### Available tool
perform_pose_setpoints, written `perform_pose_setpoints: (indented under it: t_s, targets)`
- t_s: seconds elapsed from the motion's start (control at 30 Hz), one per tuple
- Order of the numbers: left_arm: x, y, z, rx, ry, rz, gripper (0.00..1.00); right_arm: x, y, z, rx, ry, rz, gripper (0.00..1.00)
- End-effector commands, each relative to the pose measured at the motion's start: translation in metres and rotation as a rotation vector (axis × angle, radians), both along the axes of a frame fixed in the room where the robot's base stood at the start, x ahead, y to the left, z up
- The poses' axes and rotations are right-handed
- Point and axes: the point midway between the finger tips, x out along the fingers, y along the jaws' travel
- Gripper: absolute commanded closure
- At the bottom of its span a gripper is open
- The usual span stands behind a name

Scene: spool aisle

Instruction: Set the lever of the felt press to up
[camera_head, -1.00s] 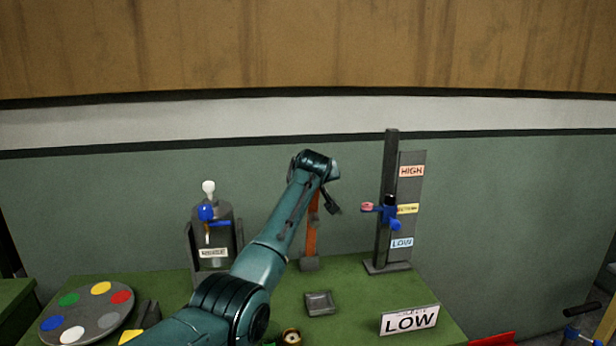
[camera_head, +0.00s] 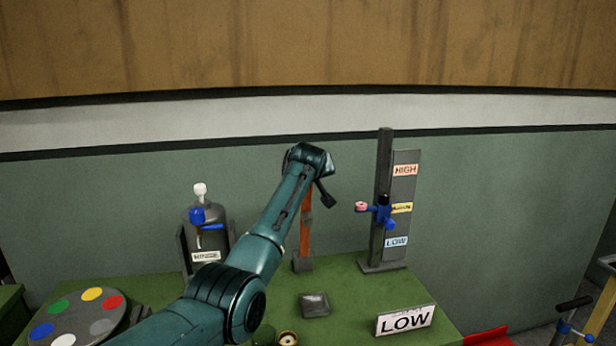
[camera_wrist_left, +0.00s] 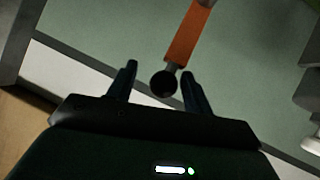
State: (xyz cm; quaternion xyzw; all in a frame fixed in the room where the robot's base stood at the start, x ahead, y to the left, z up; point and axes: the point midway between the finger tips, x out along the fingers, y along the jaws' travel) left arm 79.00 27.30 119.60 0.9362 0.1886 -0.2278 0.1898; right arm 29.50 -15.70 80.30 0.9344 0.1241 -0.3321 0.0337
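An orange upright bar (camera_head: 306,232) on a dark base (camera_head: 302,264) stands at the back middle of the green table; I take it for the felt press's lever, though no label shows. In the left wrist view the orange bar (camera_wrist_left: 190,35) ends in a grey rod and a dark ball knob (camera_wrist_left: 163,84). My left gripper (camera_head: 324,190) is at the bar's upper end, and my arm hides part of it. In the left wrist view the fingers of my left gripper (camera_wrist_left: 159,70) are apart, one on each side of the knob, with gaps showing. My right gripper is out of view.
A column with a slider (camera_head: 383,210) and HIGH and LOW labels stands to the right. A LOW sign (camera_head: 405,320) and a small grey tray (camera_head: 314,305) are in front. A grey canister (camera_head: 208,240) and a disc of coloured spots (camera_head: 75,318) are left.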

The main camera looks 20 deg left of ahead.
Motion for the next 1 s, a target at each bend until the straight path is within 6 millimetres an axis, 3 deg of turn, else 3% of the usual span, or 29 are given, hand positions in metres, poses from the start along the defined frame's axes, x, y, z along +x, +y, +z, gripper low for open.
perform_pose_setpoints:
  t_s: [0.57, 1.0]
  targets:
    - [-0.011, -0.001, 0.004, 0.004, 0.003, 0.004, 0.5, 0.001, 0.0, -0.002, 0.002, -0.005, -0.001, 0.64]
    - [-0.07, -0.021, 0.038, 0.001, 0.0, 0.002, 0.5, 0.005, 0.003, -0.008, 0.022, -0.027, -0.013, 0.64]
